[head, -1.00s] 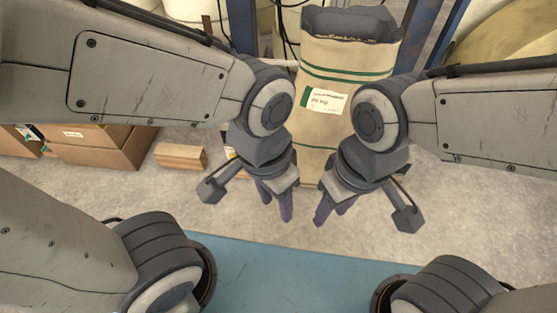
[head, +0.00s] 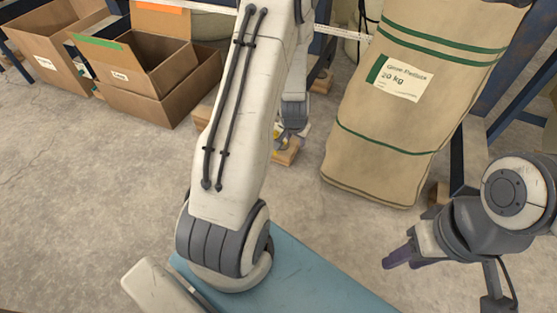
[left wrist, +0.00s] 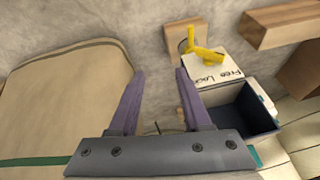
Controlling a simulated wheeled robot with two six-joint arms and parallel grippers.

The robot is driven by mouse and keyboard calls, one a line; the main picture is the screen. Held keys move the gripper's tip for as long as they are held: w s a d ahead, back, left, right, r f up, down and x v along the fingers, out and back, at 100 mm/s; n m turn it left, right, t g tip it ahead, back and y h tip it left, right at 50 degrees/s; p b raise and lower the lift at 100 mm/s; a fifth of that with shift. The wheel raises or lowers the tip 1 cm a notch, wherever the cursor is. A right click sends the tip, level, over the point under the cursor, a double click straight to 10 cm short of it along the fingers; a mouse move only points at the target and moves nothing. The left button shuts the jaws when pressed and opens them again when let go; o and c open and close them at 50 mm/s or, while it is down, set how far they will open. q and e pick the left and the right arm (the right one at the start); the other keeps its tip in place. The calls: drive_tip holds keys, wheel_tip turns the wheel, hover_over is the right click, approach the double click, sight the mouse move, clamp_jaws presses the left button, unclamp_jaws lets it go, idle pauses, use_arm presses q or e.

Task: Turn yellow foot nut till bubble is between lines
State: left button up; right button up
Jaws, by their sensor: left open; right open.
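A yellow part (left wrist: 205,53) with a lever-like shape sits by a white card lettered "Free Lock" (left wrist: 217,70) in the left wrist view. I cannot tell whether it is the foot nut. A small yellow patch (head: 278,135) shows beside my left arm in the head view. My left gripper (left wrist: 160,72) is open and empty, with the yellow part beyond and right of its fingers. In the head view its fingers are mostly hidden. My right gripper (head: 396,257) is open and empty at the lower right. I cannot make out any bubble or lines.
A large tan sack (head: 390,135) stands right of my left arm and at the left in the wrist view. Cardboard boxes (head: 130,98) stand at the upper left. Wooden blocks (head: 287,154) lie near the left gripper. A dark open bin (left wrist: 238,112) is close to its right finger.

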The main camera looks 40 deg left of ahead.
use_arm(q)
drive_tip(key=w+a+f+b, duration=0.1)
drive_tip(key=a+f+b, duration=0.3)
drive_tip(key=f, duration=0.3)
drive_tip(key=a+f+n+y+b, duration=0.1)
drive_tip(key=a+f+b, duration=0.3)
drive_tip(key=f, duration=0.4)
drive_tip(key=shift+w+a+f+b, duration=0.2)
drive_tip(key=shift+w+a+b, duration=0.15)
drive_tip(key=shift+a, duration=0.3)
use_arm(e)
wheel_tip(320, 180, down, 10)
drive_tip(key=shift+r, duration=0.1)
use_arm(q)
clamp_jaws()
